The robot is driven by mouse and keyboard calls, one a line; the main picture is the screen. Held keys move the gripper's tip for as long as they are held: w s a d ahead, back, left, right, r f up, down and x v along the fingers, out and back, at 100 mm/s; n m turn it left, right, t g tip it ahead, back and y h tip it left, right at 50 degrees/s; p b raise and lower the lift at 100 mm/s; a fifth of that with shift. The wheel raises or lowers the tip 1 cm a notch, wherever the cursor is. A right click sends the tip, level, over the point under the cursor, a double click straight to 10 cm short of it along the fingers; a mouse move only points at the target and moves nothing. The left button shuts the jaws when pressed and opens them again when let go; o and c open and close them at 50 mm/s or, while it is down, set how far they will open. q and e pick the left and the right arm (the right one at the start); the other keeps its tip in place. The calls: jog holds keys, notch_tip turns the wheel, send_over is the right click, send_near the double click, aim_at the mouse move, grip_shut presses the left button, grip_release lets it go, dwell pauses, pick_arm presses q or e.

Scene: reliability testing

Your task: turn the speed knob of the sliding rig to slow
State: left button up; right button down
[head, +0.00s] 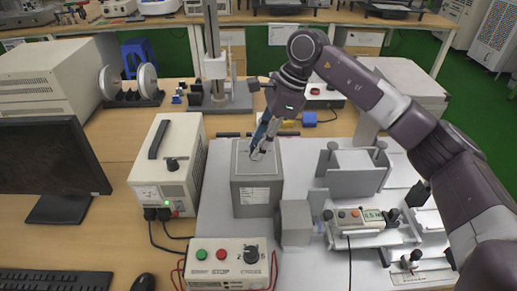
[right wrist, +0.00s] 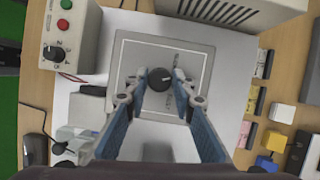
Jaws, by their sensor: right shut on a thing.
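The speed knob (right wrist: 159,79) is a small black round knob on the pale top panel of a grey box (head: 257,195); the box top also shows in the right wrist view (right wrist: 205,55). Faint lettering lies around the knob, too small to read, and I cannot tell which mark the knob points to. My right gripper (head: 258,150) comes down from above onto the box top. In the right wrist view its two fingertips (right wrist: 160,82) sit on either side of the knob, shut on it. In the head view the fingers hide the knob. My left gripper is not in view.
A control box (head: 228,258) with green and red buttons and another black knob stands in front. A cream power unit (head: 170,170) stands left of the grey box. A grey block (head: 295,222) and the rig's small panel (head: 362,218) lie to the right. A monitor (head: 50,160) is far left.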

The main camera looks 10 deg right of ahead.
jog(key=n, duration=0.2)
jog(key=n+g, duration=0.1)
jog(key=shift+w+r+n+g, duration=0.1)
jog(key=shift+w+n+g, duration=0.05)
jog(key=shift+n+g, duration=0.2)
jog(key=shift+n+g+h, duration=0.4)
jog(key=shift+n+g, duration=0.25)
jog(key=shift+n, duration=1.3)
jog(key=c, duration=1.6)
grip_release()
jog(key=v, duration=1.2)
jog(key=shift+a, duration=0.1)
